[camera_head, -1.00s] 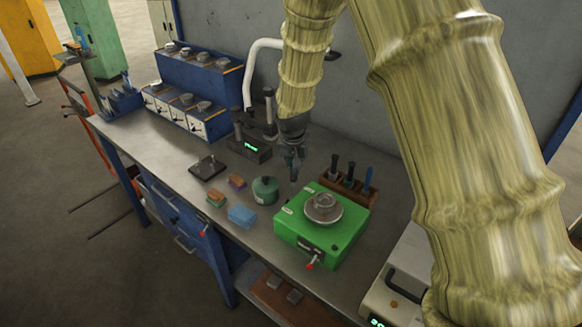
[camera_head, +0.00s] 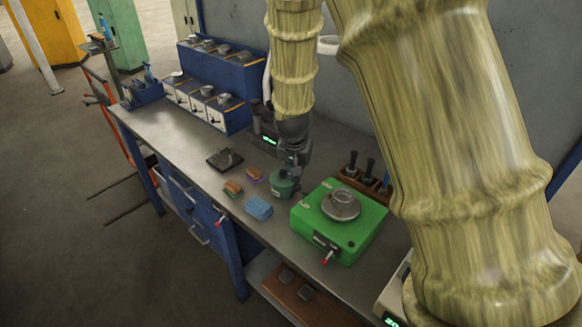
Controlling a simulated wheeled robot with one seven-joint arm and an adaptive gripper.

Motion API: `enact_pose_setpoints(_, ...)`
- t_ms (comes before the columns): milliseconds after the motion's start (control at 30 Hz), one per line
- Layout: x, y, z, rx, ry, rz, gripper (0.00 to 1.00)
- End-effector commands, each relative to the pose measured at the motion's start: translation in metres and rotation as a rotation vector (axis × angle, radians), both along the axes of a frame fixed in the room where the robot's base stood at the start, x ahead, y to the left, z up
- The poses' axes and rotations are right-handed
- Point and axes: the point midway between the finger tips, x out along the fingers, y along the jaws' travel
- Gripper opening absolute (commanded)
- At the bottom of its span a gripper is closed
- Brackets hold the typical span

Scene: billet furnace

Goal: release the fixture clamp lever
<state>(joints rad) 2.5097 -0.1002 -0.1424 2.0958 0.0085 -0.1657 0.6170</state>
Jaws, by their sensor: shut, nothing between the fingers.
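A green fixture box (camera_head: 318,231) stands on the bench with a round metal part (camera_head: 341,203) on top. A short lever with a red knob (camera_head: 327,258) sticks out of its front face. A second red-knobbed lever (camera_head: 220,222) is at the bench's front edge, further left. I cannot tell from the picture which is the clamp lever. My gripper (camera_head: 293,177) is shut and empty, pointing down behind and left of the green box, apart from both levers. It overlaps a small green canister (camera_head: 284,188) in the picture; I cannot tell whether they touch.
A rack of dark-handled tools (camera_head: 362,177) stands behind the green box. The bench top (camera_head: 180,145) is clear toward the left.

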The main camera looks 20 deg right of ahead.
Motion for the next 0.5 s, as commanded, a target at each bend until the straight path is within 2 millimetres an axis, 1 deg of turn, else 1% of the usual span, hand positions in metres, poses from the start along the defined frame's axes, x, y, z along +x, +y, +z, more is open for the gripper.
enact_pose_setpoints(300, -0.0093, 0.0086, -0.0067, 0.002, 0.006, -0.007, 0.00)
enact_pose_setpoints(500, -0.0108, 0.0094, -0.0085, 0.003, 0.008, -0.008, 0.00)
